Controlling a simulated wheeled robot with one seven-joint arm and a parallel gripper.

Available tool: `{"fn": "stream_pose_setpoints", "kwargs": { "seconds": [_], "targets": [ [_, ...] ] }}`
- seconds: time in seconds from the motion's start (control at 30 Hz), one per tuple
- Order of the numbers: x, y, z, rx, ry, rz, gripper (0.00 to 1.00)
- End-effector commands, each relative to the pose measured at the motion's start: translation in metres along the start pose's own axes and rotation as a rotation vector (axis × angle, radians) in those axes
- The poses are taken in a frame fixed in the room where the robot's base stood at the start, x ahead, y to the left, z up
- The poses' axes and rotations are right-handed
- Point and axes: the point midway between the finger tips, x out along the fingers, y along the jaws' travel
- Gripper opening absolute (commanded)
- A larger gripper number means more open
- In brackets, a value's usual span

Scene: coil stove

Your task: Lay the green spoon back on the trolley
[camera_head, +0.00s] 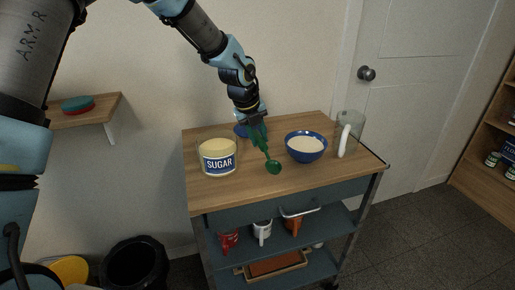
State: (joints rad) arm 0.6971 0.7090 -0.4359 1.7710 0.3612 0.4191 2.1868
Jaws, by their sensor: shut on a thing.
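The green spoon (273,166) is held by my gripper (255,125), which is shut on its handle end. The spoon hangs tilted, bowl downward, over the middle of the trolley's wooden top (257,186), between the sugar tub and the blue bowl. I cannot tell whether the spoon's bowl touches the wood. The tips of my gripper are hard to make out against the green handle. The trolley has a wooden top and blue-grey shelves below.
A sugar tub (217,157) stands on the left of the top. A blue bowl with pale contents (306,147) stands right of the spoon, and a clear jug with a white handle (349,132) stands at the right back. A blue item (241,131) is partly hidden behind my gripper. The front middle is clear.

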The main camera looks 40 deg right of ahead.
Motion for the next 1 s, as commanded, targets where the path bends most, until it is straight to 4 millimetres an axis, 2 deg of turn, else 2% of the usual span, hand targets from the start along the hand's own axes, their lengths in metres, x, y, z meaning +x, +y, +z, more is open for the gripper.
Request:
{"fn": "stream_pose_setpoints", "kwargs": {
  "seconds": [0.33, 0.7, 0.73, 0.83, 1.0],
  "targets": [
    [0.035, 0.011, -0.007, 0.0, 0.002, 0.001, 0.0],
    [0.041, 0.013, -0.007, -0.001, 0.0, -0.001, 0.0],
    [0.04, 0.013, -0.007, -0.001, -0.001, -0.001, 0.32],
    [0.04, 0.012, -0.007, -0.001, -0.001, -0.001, 0.42],
    [0.04, 0.013, -0.007, -0.001, 0.0, 0.0, 0.42]
  ]
}}
